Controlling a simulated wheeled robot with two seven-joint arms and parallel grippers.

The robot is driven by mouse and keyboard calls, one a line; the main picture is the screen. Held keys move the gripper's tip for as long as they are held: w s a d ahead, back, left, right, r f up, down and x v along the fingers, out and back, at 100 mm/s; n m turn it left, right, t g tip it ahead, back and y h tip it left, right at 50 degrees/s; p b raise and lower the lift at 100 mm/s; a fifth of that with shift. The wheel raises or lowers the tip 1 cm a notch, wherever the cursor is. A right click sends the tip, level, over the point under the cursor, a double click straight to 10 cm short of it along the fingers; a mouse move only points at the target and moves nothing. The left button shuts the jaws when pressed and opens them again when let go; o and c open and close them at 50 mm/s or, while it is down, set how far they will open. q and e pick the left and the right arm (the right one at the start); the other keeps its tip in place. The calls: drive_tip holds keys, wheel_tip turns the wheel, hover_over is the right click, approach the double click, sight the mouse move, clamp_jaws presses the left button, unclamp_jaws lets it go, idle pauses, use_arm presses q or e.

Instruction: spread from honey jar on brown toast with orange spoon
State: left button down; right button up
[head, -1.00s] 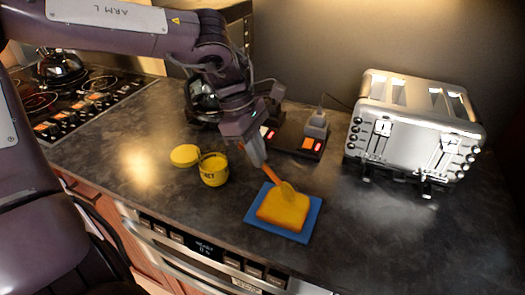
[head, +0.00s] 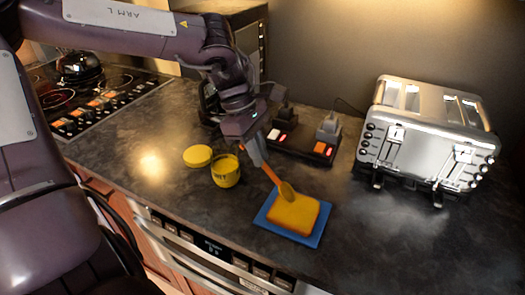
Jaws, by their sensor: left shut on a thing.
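My left gripper (head: 258,158) is shut on the orange spoon (head: 272,175) and holds it tilted, bowl down. The spoon's yellowish bowl (head: 287,191) is over the upper left part of the toast and looks in touch with it. The toast (head: 294,214) has a golden yellow top and lies on a blue square board (head: 314,239). The yellow honey jar (head: 226,172) stands upright and open to the left of the board. Its yellow lid (head: 198,156) lies flat beside it. My right gripper is not in view.
A silver toaster (head: 424,135) stands at the right. A dark power strip with plugs (head: 303,142) lies behind the board. A stove top (head: 85,100) is at the far left. The counter's front edge runs close below the board, and the counter right of it is clear.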

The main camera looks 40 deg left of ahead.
use_arm(q)
drive_tip(key=shift+d+f, duration=0.1)
drive_tip(key=shift+d, duration=0.05)
drive_tip(key=shift+w+d+b, duration=0.2)
drive_tip(key=shift+d, duration=0.4)
drive_tip(key=shift+w+d+b, duration=0.15)
drive_tip(key=shift+d, duration=0.45)
drive_tip(key=shift+d, duration=0.1)
drive_tip(key=shift+w+d+b, duration=0.25)
drive_tip(key=shift+d+b, duration=0.3)
drive_tip(key=shift+d, duration=0.65)
drive_tip(key=shift+a, duration=0.15)
drive_tip(key=shift+s+a+p, duration=0.25)
drive_tip(key=shift+a+p, duration=0.25)
drive_tip(key=shift+a, duration=0.7)
